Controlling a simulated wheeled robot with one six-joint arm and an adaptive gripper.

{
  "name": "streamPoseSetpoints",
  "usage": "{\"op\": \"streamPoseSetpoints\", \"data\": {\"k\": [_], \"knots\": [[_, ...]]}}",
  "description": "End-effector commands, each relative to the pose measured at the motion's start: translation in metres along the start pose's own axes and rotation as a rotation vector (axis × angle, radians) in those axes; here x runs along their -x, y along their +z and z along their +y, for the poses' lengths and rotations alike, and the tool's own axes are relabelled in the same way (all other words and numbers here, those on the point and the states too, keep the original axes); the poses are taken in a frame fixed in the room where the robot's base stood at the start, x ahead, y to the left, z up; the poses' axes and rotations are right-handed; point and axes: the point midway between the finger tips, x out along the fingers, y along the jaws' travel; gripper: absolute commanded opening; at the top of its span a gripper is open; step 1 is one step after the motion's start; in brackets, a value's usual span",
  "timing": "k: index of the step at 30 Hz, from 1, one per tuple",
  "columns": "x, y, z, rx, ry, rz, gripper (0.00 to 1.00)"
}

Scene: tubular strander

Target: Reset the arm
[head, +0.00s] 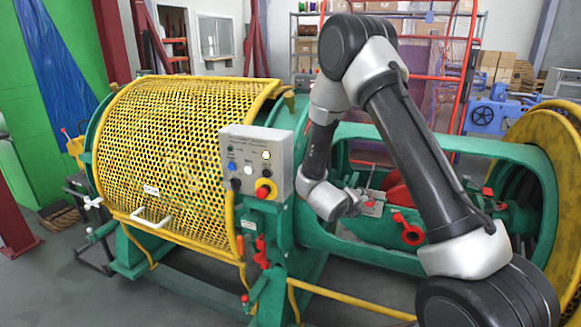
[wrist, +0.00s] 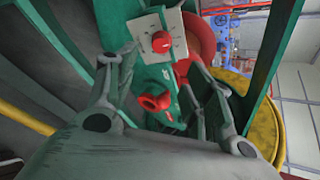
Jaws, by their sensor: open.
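My arm arches over the green strander frame, with its elbow high and its wrist low over the cradle. My gripper (wrist: 158,80) is open, with one finger on each side of the wrist view, and nothing is held between them. In the head view it is small and partly hidden by the wrist. Beyond the fingers is a small grey box with a red knob (wrist: 161,42), and below it a red round fitting (wrist: 153,103). The fitting also shows in the head view (head: 408,232). Any gap between the fingers and these parts is hard to judge.
A yellow mesh guard (head: 180,150) covers the left of the machine. A control box (head: 256,160) with buttons stands just left of my wrist. The green cradle rim (head: 470,146) surrounds the space below. A yellow wheel (head: 555,150) stands at right. Floor at the left front is open.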

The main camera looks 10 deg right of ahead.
Motion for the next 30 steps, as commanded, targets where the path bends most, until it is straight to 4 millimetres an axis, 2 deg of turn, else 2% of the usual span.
{"op": "streamPoseSetpoints", "data": {"k": [2, 4, 8, 9, 11, 14, 17, 20, 24, 30], "knots": [[0.000, 0.000, 0.002, 0.046, 0.008, 0.001, 0.52], [0.000, -0.001, 0.016, 0.144, 0.068, 0.001, 0.52], [0.008, -0.005, 0.071, 0.495, 0.316, -0.084, 0.52], [0.015, -0.010, 0.089, 0.624, 0.404, -0.128, 0.52], [0.032, -0.012, 0.107, 0.804, 0.523, -0.219, 0.52], [0.070, -0.011, 0.116, 1.088, 0.686, -0.410, 0.52], [0.118, -0.013, 0.102, 1.376, 0.808, -0.646, 0.52], [0.165, -0.024, 0.071, 1.644, 0.875, -0.879, 0.52], [0.221, -0.053, 0.007, 1.983, 0.893, -1.155, 0.52], [0.275, -0.108, -0.089, 2.356, 0.830, -1.347, 0.52]]}}
